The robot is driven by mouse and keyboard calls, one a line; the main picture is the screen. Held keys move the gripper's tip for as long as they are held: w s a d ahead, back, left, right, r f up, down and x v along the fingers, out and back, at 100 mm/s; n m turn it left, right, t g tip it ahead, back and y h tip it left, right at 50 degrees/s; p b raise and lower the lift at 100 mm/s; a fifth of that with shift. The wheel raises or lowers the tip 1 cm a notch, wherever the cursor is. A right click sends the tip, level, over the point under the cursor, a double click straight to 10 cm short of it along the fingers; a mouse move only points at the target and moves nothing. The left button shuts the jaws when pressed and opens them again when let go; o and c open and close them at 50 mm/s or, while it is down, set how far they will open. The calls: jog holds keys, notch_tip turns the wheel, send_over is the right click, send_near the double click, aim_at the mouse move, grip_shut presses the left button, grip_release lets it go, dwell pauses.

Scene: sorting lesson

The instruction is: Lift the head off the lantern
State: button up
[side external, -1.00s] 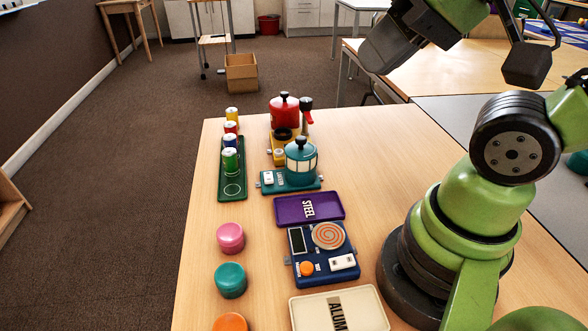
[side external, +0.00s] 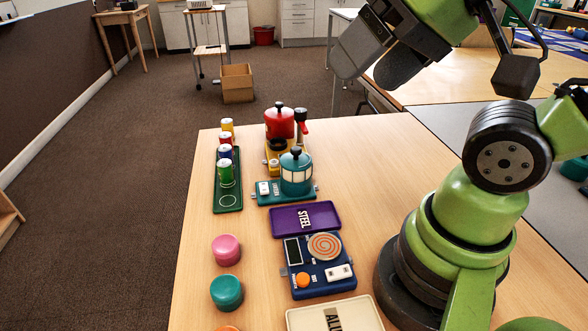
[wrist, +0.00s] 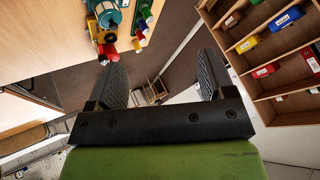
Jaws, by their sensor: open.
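The lantern (side external: 296,178) is a teal lamp with pale side panels and a dark knob on its head (side external: 295,158). It stands upright on a teal base (side external: 270,198) in the middle of the table, and its head sits on it. My gripper (side external: 370,68) is open and empty, high above and to the right of the lantern in the side view, clearly apart from it. In the wrist view, my gripper (wrist: 160,68) has its fingers wide apart with only floor and furniture between them. A teal round thing, probably the lantern (wrist: 107,14), shows at that view's top left.
A red pot-like device (side external: 279,123) on a yellow base stands just behind the lantern. A green tray (side external: 227,198) with several small cans lies to its left. A purple STEEL tray (side external: 305,218) and a blue panel (side external: 318,268) lie in front. The table's right rear is clear.

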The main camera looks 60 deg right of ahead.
jog(key=o, duration=0.4)
jog(key=m+g+h, duration=0.2)
jog(key=m+g, duration=0.5)
jog(key=m, duration=1.8)
send_over(294, 154)
jog(key=f, duration=1.5)
jog(key=shift+w+d+f, duration=0.25)
jog(key=shift+w, duration=0.05)
jog(key=shift+m, duration=0.3)
notch_tip(294, 154, down, 4)
jog(key=shift+f, duration=0.25)
jog(key=shift+d+f, duration=0.2)
jog(key=shift+f, duration=2.65)
